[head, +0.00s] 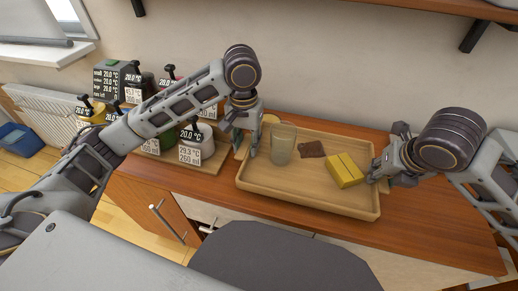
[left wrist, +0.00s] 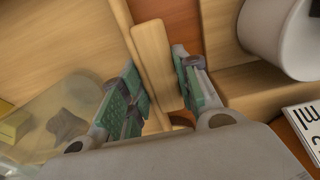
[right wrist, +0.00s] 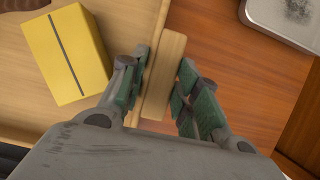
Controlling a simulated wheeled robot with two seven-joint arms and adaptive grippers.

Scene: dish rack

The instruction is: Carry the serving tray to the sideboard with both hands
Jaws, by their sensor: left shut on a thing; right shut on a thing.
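The serving tray (head: 305,203) is light wood with a raised rim and sits on the wooden sideboard top (head: 425,225). It carries a clear glass (head: 283,145), a brown flat piece (head: 312,149) and a yellow block (head: 345,170). My left gripper (head: 245,150) is at the tray's left end; in the left wrist view its fingers are around the left handle (left wrist: 155,60). My right gripper (head: 375,174) is at the right end; in the right wrist view its fingers are around the right handle (right wrist: 163,75). The left arm hides part of the back left.
Several labelled pump bottles (head: 195,145) stand on a wooden board (head: 205,166) just left of the tray. A wall is close behind and a shelf (head: 440,6) hangs above. A dark rounded seat or backrest (head: 285,262) is in front.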

